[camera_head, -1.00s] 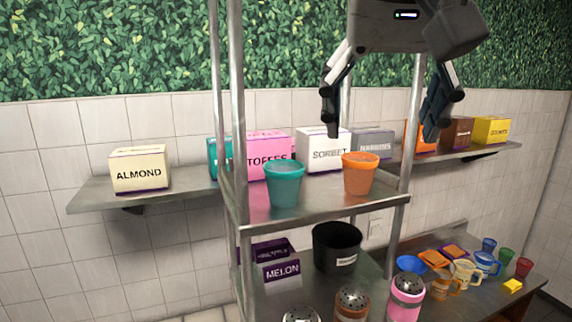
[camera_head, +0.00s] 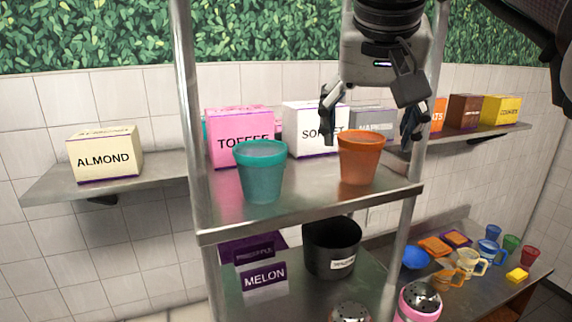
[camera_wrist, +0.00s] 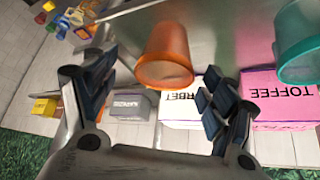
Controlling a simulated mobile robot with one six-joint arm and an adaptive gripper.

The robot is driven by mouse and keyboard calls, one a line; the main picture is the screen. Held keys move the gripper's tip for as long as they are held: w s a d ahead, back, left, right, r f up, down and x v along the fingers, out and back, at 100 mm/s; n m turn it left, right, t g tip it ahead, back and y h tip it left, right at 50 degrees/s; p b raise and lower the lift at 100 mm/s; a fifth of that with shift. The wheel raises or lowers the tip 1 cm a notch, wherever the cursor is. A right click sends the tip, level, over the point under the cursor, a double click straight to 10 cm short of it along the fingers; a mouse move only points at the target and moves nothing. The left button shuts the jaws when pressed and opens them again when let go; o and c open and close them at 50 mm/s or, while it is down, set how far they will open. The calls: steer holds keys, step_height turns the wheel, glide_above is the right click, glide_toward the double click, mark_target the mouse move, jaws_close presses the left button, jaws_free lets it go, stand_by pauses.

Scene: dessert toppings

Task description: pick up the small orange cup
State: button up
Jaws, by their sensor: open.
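The small orange cup (camera_head: 360,157) stands upright on the metal shelf unit's upper shelf, right of a teal cup. It also shows in the wrist view (camera_wrist: 166,58), ahead of and between my fingers. My gripper (camera_head: 368,130) is open and empty, pointing down over the orange cup in the head view, with its fingers on either side. In the wrist view my gripper (camera_wrist: 155,85) has its fingers spread wide. I cannot tell whether either finger touches the cup.
The teal cup (camera_head: 261,170) stands close on the left. Behind are boxes marked TOFFEE (camera_head: 238,137) and SORBET (camera_head: 305,128). A metal post (camera_head: 411,130) rises right of my gripper. A black bin (camera_head: 331,247) and shakers are on the lower shelf. A side table holds several mugs (camera_head: 469,262).

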mark_target(359, 150)
steer(key=x, duration=0.3)
steer(key=a+x, duration=0.1)
steer(key=x, duration=0.1)
steer(key=shift+s+f+b, duration=0.1)
steer(key=shift+s+b, duration=0.05)
steer(key=shift+b, duration=0.15)
steer(key=shift+w+d+f, duration=0.15)
steer(key=shift+w+f, duration=0.15)
steer(key=shift+f, duration=0.1)
steer(key=shift+c, duration=0.5)
steer(key=c, duration=0.7)
steer(key=shift+r, duration=0.15)
steer(key=shift+c, duration=0.4)
